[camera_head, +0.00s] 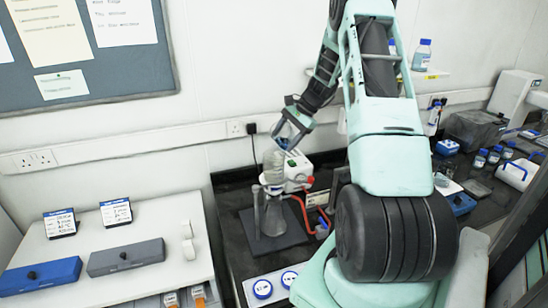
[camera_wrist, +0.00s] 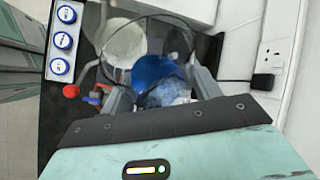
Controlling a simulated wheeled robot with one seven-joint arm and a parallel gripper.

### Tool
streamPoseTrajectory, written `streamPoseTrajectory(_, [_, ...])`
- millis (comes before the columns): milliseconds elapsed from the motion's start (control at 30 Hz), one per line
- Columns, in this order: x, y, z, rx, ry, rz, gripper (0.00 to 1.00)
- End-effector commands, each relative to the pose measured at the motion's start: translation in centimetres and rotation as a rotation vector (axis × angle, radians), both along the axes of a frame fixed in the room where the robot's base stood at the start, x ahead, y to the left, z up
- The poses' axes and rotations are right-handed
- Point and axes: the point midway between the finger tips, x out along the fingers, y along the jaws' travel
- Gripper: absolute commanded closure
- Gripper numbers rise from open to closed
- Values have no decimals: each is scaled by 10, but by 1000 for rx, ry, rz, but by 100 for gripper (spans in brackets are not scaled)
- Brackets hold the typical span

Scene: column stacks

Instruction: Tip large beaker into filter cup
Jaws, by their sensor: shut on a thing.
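The large beaker (camera_wrist: 188,52) is clear, with blue contents (camera_wrist: 158,75). My gripper (camera_wrist: 163,92) is shut on it, one finger on each side. In the head view, my gripper (camera_head: 284,134) is above the bench with the beaker (camera_head: 272,160) under it. The beaker looks tilted; the exact angle is hard to tell. The filter cup (camera_head: 270,187) sits on top of a clear flask (camera_head: 272,216), just below the beaker. In the wrist view, a pale round shape, probably the filter cup (camera_wrist: 125,43), shows behind the beaker's rim. Whether liquid is flowing I cannot tell.
A white pump (camera_head: 299,172) stands close behind the flask. A red hose (camera_head: 304,212) runs beside it. The flask stands on a dark plate (camera_head: 270,241). A panel with blue-ringed knobs (camera_head: 276,286) is in front. A wall socket (camera_wrist: 271,54) is near the arm.

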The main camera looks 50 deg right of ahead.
Motion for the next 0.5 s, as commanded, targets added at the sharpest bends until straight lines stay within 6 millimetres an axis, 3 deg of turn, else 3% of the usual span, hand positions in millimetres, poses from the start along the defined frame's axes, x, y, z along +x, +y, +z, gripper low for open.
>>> streamPoseTrajectory(500, [0, 1, 19, -313, -77, 1, 65])
